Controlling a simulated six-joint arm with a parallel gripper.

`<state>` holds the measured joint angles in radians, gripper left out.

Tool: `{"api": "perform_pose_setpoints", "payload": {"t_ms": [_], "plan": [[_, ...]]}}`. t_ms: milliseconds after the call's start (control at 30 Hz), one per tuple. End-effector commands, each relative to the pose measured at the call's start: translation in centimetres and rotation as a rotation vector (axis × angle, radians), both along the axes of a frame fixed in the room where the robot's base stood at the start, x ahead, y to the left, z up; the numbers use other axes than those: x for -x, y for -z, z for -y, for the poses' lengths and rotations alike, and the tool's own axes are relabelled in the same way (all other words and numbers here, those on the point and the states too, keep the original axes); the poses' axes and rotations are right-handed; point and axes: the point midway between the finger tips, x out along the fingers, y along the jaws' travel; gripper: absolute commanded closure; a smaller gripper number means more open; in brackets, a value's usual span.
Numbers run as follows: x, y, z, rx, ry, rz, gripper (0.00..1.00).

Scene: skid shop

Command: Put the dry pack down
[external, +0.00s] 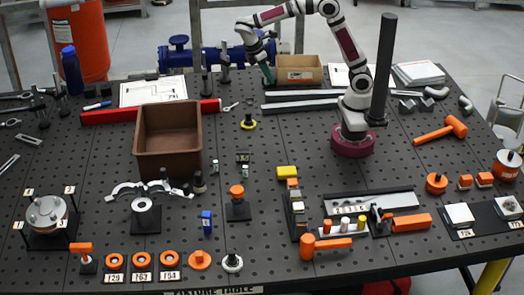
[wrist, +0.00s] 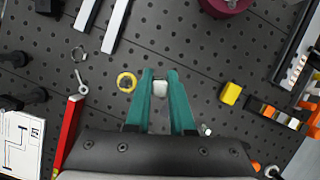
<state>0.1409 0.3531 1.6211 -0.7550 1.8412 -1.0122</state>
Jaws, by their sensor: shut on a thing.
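My gripper (external: 268,76) is raised above the back of the table in the external view, beside the left end of an open cardboard box. In the wrist view, my gripper's teal fingers (wrist: 160,84) are shut on a small white piece (wrist: 160,89), which I take to be the dry pack. Only its end shows between the fingertips. In the external view I cannot make the pack out. The wrist view shows dark perforated table beyond the fingertips.
The cardboard box (external: 296,73) stands at the back. A brown bin (external: 168,140) is at centre left, with a red bar (external: 150,111) behind it. A yellow ring (wrist: 127,82) and a yellow block (wrist: 231,93) flank my fingers in the wrist view. Table space between them is clear.

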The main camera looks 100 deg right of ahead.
Motion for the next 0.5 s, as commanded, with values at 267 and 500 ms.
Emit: {"api": "perform_pose_setpoints", "payload": {"t_ms": [267,500], "plan": [[-2.8,-4.4,-8.0,0.000,0.311,0.000,1.00],[-3.0,-4.2,-8.4,0.002,0.262,-0.002,1.00]]}}
